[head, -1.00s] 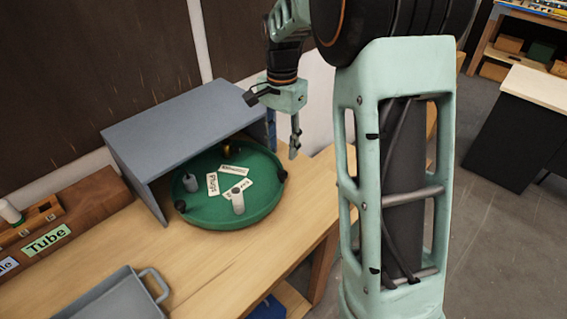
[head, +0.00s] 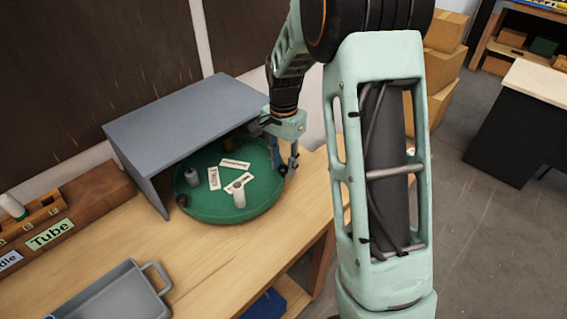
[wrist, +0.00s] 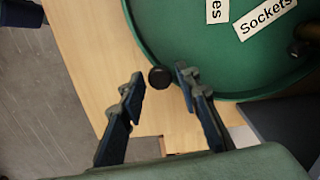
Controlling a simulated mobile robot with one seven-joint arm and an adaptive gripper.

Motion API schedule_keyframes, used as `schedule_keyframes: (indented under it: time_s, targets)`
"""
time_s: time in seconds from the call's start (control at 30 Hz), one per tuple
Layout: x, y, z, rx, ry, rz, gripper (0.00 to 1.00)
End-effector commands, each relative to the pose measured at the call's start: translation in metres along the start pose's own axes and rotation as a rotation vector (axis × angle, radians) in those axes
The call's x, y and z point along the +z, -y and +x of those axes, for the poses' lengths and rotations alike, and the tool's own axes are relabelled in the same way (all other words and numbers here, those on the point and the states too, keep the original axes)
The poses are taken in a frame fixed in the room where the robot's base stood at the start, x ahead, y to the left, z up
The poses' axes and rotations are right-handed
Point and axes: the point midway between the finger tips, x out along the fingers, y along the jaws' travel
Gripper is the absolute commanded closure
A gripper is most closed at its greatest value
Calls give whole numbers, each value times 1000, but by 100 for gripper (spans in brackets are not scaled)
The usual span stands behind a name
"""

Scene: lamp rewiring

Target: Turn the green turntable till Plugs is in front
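The green turntable (head: 258,205) sits on the wooden bench, partly under a grey shelf. White labels lie flat on it; the left one (head: 213,178) is too small to read surely in the head view. The wrist view shows a label reading Sockets (wrist: 264,18) and another ending in "es" (wrist: 216,9). Black knobs stand at the rim, one at the left (head: 182,200) and one at the right (wrist: 160,77). My gripper (wrist: 160,82) is open, its fingers on either side of the right knob with gaps between. I cannot read Plugs for certain.
The grey shelf (head: 180,115) covers the turntable's back. A white cylinder (head: 239,197) and a grey one (head: 193,176) stand on the turntable. A grey tray (head: 115,290) lies at front left, with a wooden rack (head: 85,205) behind it.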

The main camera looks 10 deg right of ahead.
Motion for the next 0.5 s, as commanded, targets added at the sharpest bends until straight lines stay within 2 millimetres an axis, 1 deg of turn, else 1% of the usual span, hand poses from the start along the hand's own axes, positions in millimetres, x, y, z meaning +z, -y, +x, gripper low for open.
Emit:
schedule_keyframes:
  time_s: [0.03,0.23,0.5]
  targets:
    - [0,0,0,0,0,0,78]
    - [0,0,0,0,0,0,100]
    - [0,0,-1,-1,-1,0,100]
